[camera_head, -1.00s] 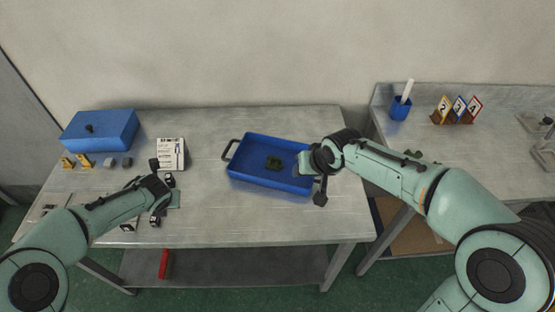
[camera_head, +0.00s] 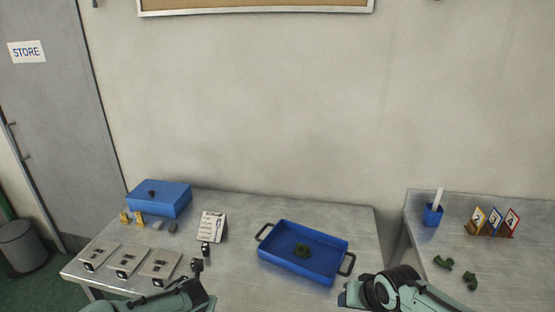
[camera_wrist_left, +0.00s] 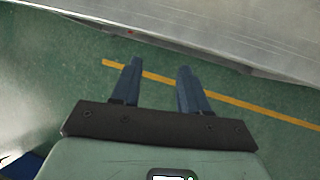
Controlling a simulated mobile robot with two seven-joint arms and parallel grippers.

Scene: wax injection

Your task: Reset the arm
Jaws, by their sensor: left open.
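My left arm comes in at the bottom of the head view, over the front of the table (camera_head: 235,270). In the left wrist view my left gripper (camera_wrist_left: 160,75) has its two fingers apart with nothing between them. It points at the green floor beside the table's edge. My right gripper (camera_head: 348,292) is at the bottom right of the head view, just below the blue tray (camera_head: 285,265). Its jaws are too small and side-on to read.
A blue box (camera_head: 160,198), small yellow and grey parts, several grey moulds (camera_head: 127,262) and a white card (camera_head: 212,226) are on the table's left. The right table (camera_head: 465,210) holds a blue cup (camera_head: 432,215), numbered signs (camera_head: 491,221) and green pieces (camera_head: 470,280).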

